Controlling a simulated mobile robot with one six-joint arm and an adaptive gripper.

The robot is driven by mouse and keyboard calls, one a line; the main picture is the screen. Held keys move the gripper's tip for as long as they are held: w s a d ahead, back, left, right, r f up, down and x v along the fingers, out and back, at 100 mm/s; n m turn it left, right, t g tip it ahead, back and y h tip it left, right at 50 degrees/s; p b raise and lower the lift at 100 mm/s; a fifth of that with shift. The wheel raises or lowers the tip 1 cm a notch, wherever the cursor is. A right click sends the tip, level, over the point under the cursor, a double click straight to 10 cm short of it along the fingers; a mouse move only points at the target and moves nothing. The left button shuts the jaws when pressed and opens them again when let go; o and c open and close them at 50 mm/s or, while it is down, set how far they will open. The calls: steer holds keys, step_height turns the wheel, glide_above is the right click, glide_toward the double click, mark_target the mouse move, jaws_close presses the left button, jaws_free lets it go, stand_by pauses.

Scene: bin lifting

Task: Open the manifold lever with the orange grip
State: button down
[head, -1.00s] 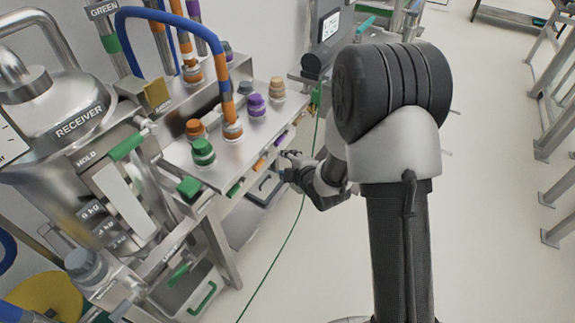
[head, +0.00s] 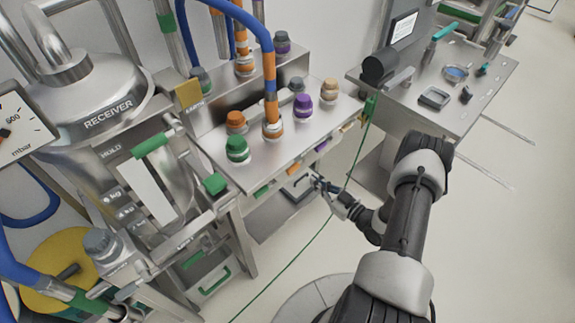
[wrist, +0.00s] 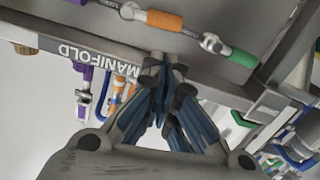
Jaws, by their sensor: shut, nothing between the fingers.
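The manifold lever with the orange grip (wrist: 164,20) shows in the wrist view, under the edge labelled MANIFOLD (wrist: 98,60). In the head view its orange grip (head: 294,171) is a small patch on the manifold's front edge. A lever with a green grip (wrist: 244,57) is to its right in the wrist view, and a purple grip (wrist: 97,4) to its left. My gripper (wrist: 163,60) is shut and empty, its fingertips just below the orange grip in the picture and apart from it. In the head view my gripper (head: 316,181) is in front of the manifold.
The manifold top (head: 325,116) carries several coloured caps and a hose with orange bands (head: 270,85). A green cable (head: 325,217) runs down to the floor near my arm. A steel bench (head: 480,90) with small items stands at the right. Floor on the right is clear.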

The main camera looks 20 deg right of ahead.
mark_target(297, 168)
steer(key=shift+b+x, duration=1.1)
steer(key=shift+x, duration=3.65)
steer(key=shift+s, duration=0.1)
